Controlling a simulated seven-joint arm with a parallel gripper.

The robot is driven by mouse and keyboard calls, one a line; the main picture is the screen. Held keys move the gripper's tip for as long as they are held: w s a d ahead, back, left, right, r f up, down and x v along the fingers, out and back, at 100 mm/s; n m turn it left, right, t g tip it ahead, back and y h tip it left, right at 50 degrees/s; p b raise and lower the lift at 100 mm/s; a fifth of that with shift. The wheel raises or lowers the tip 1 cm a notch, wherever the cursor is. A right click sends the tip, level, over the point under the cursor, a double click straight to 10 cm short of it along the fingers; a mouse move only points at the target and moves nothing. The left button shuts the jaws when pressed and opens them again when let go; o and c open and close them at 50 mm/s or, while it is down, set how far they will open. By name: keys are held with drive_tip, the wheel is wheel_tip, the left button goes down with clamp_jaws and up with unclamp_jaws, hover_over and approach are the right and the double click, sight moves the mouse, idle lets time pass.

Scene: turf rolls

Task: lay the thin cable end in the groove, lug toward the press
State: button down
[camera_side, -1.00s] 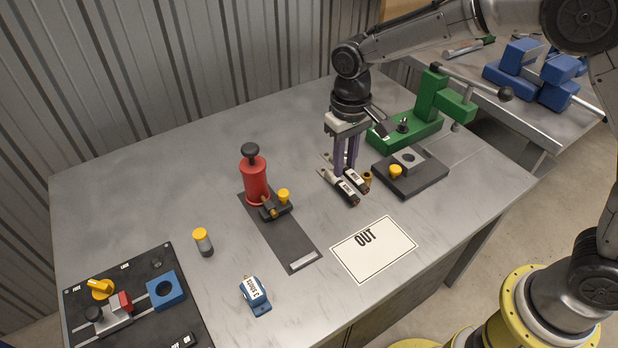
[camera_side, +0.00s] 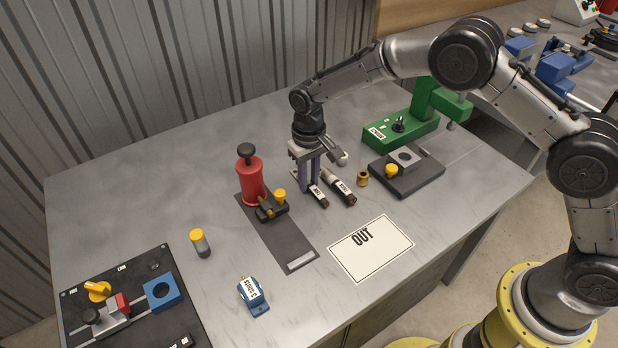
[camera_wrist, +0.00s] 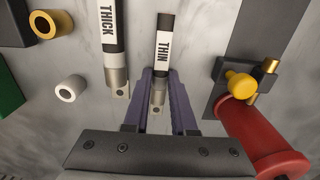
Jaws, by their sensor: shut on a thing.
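The thin cable end (camera_side: 318,194), a black stub with a white THIN label and a grey metal lug, is held in my gripper (camera_side: 311,188). In the wrist view, the lug of the thin cable end (camera_wrist: 157,96) lies between the purple fingers of my gripper (camera_wrist: 160,78), pointing back toward the palm. The red press (camera_side: 251,182) stands to the left on a dark strip. A black block with a yellow knob (camera_side: 279,195) and a brass piece (camera_side: 264,212) sits at its foot. I cannot make out the groove, nor how far the cable is above the table.
The thick cable end (camera_side: 342,188) lies just right of my gripper, close beside it. A brass ring (camera_side: 362,179), a white ring (camera_wrist: 69,88) and a green press (camera_side: 405,130) are farther right. The OUT sheet (camera_side: 390,254) is bare. A yellow-topped cylinder (camera_side: 200,243) stands left.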

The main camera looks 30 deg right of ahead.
sight(309, 182)
drive_tip(key=c, duration=1.2)
unclamp_jaws()
drive_tip(key=shift+f, duration=0.15)
drive_tip(key=o, duration=0.5)
drive_tip(key=shift+c, duration=0.2)
wheel_tip(309, 182, up, 12)
drive_tip(key=shift+r, duration=0.2)
drive_tip(key=shift+r, duration=0.1)
